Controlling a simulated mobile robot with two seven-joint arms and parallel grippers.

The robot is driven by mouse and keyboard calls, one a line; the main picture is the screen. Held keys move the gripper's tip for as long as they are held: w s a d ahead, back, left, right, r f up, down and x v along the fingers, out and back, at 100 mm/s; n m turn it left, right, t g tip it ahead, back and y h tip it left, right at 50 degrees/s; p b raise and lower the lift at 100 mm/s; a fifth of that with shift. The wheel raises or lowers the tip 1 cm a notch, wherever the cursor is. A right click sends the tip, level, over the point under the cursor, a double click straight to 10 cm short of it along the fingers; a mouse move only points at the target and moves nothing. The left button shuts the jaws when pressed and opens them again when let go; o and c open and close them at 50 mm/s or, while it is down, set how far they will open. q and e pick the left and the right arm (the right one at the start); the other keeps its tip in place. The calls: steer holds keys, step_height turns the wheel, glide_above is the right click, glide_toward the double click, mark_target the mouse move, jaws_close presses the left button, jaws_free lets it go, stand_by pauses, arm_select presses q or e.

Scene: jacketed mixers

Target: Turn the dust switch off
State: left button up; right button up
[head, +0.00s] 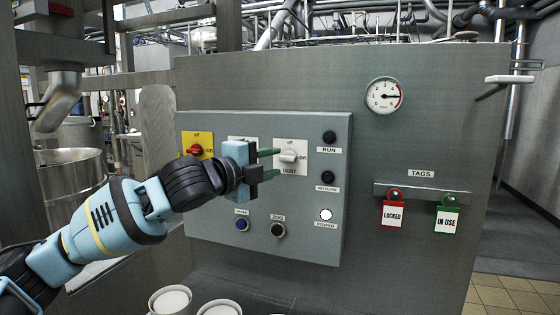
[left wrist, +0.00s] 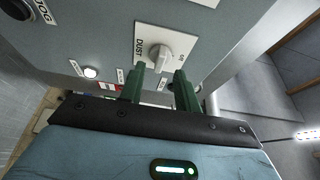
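The dust switch (head: 289,157) is a white rotary knob on a white plate labelled DUST, on the grey control panel (head: 308,222). In the head view its knob appears turned sideways, toward the "on" mark at its right. My left gripper (head: 274,163) is in front of the panel with its green fingers pointing at this knob. In the left wrist view the knob (left wrist: 160,57) is just past the tips of the parted fingers (left wrist: 160,78), roughly between them. The fingers are open and hold nothing; I cannot tell whether they touch the knob. My right gripper is not in view.
A red knob on a yellow plate (head: 197,147) is left of my gripper, which partly hides another white plate (head: 236,139). Below are a blue button (head: 242,224), a dark button (head: 278,230) and the lit POWER lamp (head: 326,214). White-filled cups (head: 171,300) stand below.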

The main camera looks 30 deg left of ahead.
mark_target(285, 159)
arm_select(q)
steer(key=shift+w+d, duration=0.15)
steer(key=shift+w, duration=0.7)
steer(key=shift+w+d, duration=0.15)
steer(key=shift+w, duration=0.7)
steer(key=shift+c, duration=0.3)
jaws_close()
